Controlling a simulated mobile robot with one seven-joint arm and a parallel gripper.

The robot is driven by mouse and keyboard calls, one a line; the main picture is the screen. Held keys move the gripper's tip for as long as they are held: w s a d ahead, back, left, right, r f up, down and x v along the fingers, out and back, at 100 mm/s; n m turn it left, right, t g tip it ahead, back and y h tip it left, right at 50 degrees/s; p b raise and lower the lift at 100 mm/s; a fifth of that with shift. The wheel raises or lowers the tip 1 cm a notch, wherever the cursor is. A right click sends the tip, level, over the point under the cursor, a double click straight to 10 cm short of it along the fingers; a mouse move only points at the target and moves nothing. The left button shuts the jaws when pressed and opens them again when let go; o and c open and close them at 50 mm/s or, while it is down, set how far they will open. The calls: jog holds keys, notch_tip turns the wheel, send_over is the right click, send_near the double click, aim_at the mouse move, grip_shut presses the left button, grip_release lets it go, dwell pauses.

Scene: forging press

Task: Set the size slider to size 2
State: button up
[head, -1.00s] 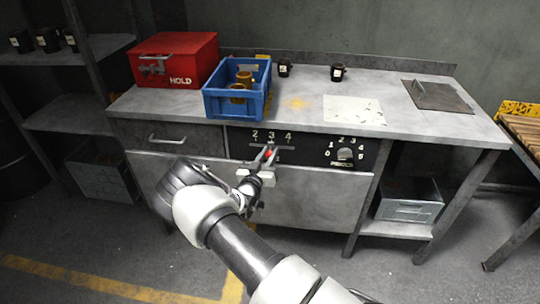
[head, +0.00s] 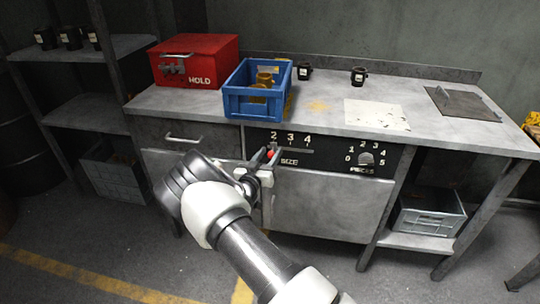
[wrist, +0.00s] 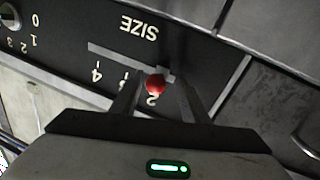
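The size slider's red knob (head: 270,154) stands below the number 2 on the black control panel (head: 228,135), at the left end of the slot. In the wrist view the knob (wrist: 155,83) sits beside the number 2, which is partly hidden behind it. My gripper (head: 265,158) is at the knob. In the wrist view the fingers (wrist: 157,92) stand on both sides of the knob, with a gap visible on each side. My gripper looks open around it.
A round dial (head: 366,158) is on the panel's right. A blue crate (head: 245,107) with brass-coloured parts, a red box (head: 215,66) and two dark cups stand on the bench (head: 320,112). A drawer handle (head: 183,139) is left of the panel.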

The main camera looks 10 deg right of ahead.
jog(key=p+v, duration=0.2)
jog(key=v, duration=1.5)
jog(key=shift+s+p, duration=0.15)
jog(key=shift+p, duration=0.2)
jog(key=shift+r, duration=0.1)
